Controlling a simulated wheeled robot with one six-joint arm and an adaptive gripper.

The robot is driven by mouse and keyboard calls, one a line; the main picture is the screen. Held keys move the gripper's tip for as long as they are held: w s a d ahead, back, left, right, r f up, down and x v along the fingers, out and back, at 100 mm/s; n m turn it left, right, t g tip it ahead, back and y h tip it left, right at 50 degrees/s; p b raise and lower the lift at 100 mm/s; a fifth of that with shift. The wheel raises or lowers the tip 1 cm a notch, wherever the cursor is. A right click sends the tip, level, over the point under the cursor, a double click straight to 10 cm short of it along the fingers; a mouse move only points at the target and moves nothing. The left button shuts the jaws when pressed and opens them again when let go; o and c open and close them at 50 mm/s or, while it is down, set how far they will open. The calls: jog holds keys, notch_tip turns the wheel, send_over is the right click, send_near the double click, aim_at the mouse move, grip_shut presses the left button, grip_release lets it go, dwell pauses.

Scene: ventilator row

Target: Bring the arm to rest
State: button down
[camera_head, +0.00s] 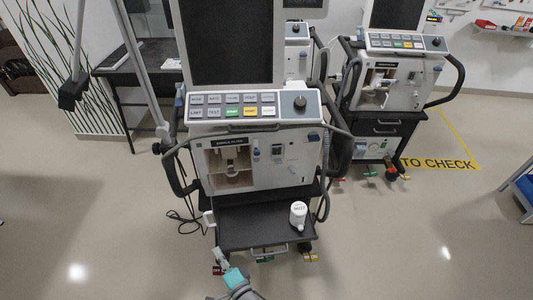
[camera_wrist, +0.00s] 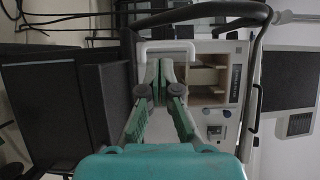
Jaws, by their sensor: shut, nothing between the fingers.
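My gripper (camera_head: 221,257) is at the bottom of the head view, in front of the near ventilator's black shelf (camera_head: 235,232). In the wrist view my gripper (camera_wrist: 160,63) has its green fingers together with nothing between them. Its tips overlap a white handle (camera_wrist: 166,45) in that picture; whether they touch it I cannot tell. The near ventilator (camera_head: 285,150) stands upright on its cart, with an open compartment (camera_head: 231,166) at its left front. A white labelled canister (camera_head: 298,215) stands on the shelf at the right.
A second ventilator (camera_head: 390,95) stands behind at the right. A black table (camera_head: 157,70) is at the back left. Yellow floor marking (camera_head: 437,163) lies at the right. A grey hose runs down beside the near ventilator. The floor at left and right front is clear.

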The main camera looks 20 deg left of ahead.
jog(key=s+d+r+n+t+h, duration=0.15)
jog(key=s+d, duration=0.25)
jog(key=d, duration=0.6)
jog(key=s+d+n+t+h, duration=0.1)
jog(key=s+d+h, duration=0.25)
jog(key=d, duration=0.65)
jog(key=s+d+r+n+t+h, duration=0.15)
jog(key=s+d, duration=0.25)
jog(key=d, duration=0.6)
jog(key=s+d+r+n+h, duration=0.3)
jog(key=s+d+r+h, duration=0.4)
jog(key=s+d+r, duration=0.7)
notch_tip(320, 180, up, 4)
jog(key=s, duration=0.2)
jog(key=shift+s+n+h, duration=0.3)
jog(key=shift+h, duration=0.05)
